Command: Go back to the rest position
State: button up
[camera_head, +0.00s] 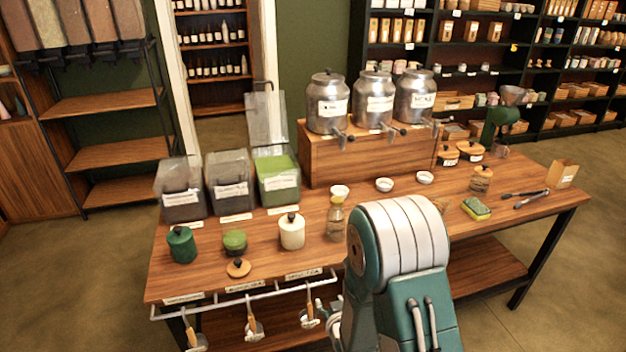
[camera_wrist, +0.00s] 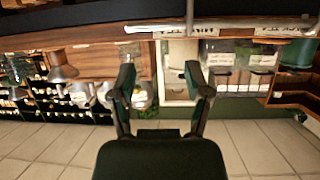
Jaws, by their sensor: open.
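My gripper (camera_wrist: 160,88) shows in the wrist view with its two dark green fingers spread wide. Nothing is held between them. The wrist view looks upside down, with the wooden table (camera_wrist: 75,40) and its front rail (camera_wrist: 225,27) near the top of the picture. In the head view my green and white arm rises at the front of the wooden table (camera_head: 335,217), right of centre. The arm hides part of the table, and my gripper cannot be made out there.
Scoops with wooden handles (camera_head: 252,318) hang from the front rail (camera_head: 240,297). A green jar (camera_head: 182,245), a white jar (camera_head: 292,231) and a glass bottle (camera_head: 335,222) stand near the arm. Metal dispensers (camera_head: 327,105) stand behind. Floor is free at right (camera_head: 575,290).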

jog(key=s+d+r+m+g+h, duration=0.1)
jog(key=s+d+r+g, duration=0.15)
jog(key=r, duration=0.65)
jog(key=s+d+r+g+h, duration=0.15)
jog(key=d+r, duration=0.25)
jog(key=r, duration=0.5)
jog(key=s+d+r+g, duration=0.1)
jog(key=s+r, duration=0.2)
jog(key=s, duration=0.4)
jog(key=s+d+r+m+g, duration=0.1)
jog(key=s+d+r, duration=0.1)
jog(key=s+r, duration=0.2)
jog(key=s+d+r+g, duration=0.1)
jog(key=s+r, duration=0.2)
jog(key=s, duration=0.7)
jog(key=shift+s+d+r, duration=0.15)
jog(key=shift+s+d, duration=0.15)
